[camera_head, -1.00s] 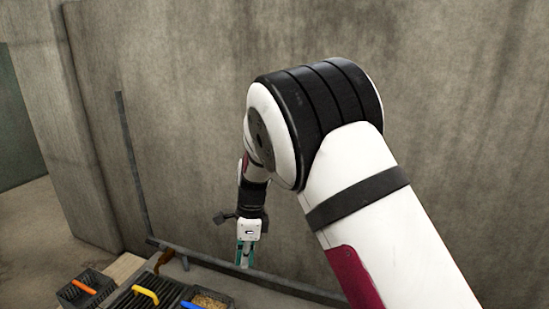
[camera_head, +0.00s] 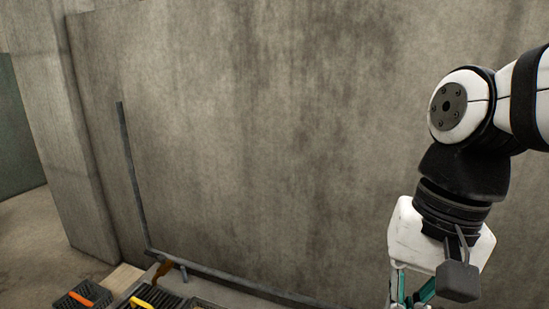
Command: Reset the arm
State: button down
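My arm is at the right of the head view, bent at a white and black joint, with its end hanging down. My gripper (camera_head: 408,301) is at the lower right, below the white wrist housing. Its teal finger parts show, but the fingertips are cut off by the bottom edge of the picture. I cannot tell whether it is open or shut, or whether it holds anything. It is well to the right of the trays and apart from them.
At the lower left stand a dark tray with an orange handle (camera_head: 81,299) and a dark ribbed tray with a yellow handle (camera_head: 143,303). A brown object (camera_head: 163,269) lies behind them. A metal rail (camera_head: 133,180) stands by the concrete wall (camera_head: 270,130). The space before the wall is free.

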jog(key=s+d+f+n+h, duration=0.1)
jog(key=s+d+n, duration=0.1)
jog(key=s, duration=0.4)
jog(key=s+d+f+n+h, duration=0.1)
jog(key=s+d+f+n, duration=0.1)
jog(key=s, duration=0.4)
notch_tip(320, 180, up, 33)
jog(key=t+p, duration=0.4)
jog(key=p, duration=2.7)
jog(key=shift+w+d+t, duration=0.2)
jog(key=shift+d+t, duration=0.1)
